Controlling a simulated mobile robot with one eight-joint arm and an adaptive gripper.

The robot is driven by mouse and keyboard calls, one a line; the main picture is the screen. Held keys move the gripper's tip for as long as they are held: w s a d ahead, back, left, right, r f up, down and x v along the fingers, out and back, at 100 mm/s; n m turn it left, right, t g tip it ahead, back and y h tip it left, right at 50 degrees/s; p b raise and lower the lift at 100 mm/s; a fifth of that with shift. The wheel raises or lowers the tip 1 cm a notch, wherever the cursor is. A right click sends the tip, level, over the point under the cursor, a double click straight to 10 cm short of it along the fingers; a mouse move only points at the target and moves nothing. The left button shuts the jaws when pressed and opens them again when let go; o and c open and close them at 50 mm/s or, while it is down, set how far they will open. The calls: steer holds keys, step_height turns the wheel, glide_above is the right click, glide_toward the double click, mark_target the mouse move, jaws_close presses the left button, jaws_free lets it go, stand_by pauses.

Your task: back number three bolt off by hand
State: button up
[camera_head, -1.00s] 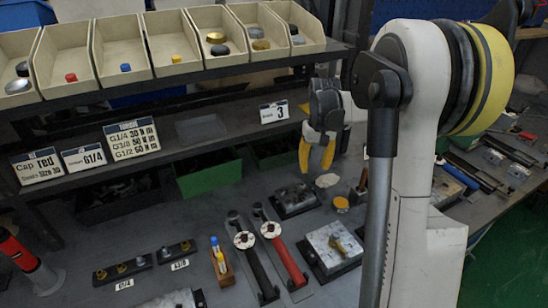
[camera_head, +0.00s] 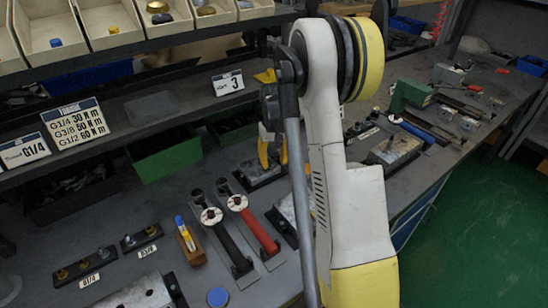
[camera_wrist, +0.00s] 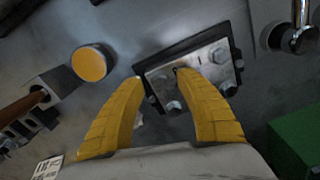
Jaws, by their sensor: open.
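A metal valve block (camera_wrist: 205,68) on a dark base plate lies below my gripper (camera_wrist: 160,76) in the wrist view. Several hex bolts (camera_wrist: 220,56) stand on and around its top face. My two yellow fingers are apart, with their tips over the block's left part and nothing clearly gripped. I cannot read any bolt numbers. In the head view my gripper (camera_head: 272,160) is over the same bench area beneath a sign with a 3 (camera_head: 228,82). My arm hides much of the block there.
A yellow round cap (camera_wrist: 92,64) and a brush-like tool (camera_wrist: 45,92) lie left of the block in the wrist view. A green bin (camera_wrist: 297,140) is at the lower right. Two torque wrenches, black (camera_head: 230,245) and red (camera_head: 258,228), lie nearby on the bench.

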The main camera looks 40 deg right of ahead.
jaws_close()
steer(key=n, duration=0.4)
steer(key=shift+n, duration=0.4)
steer(key=n, duration=1.7)
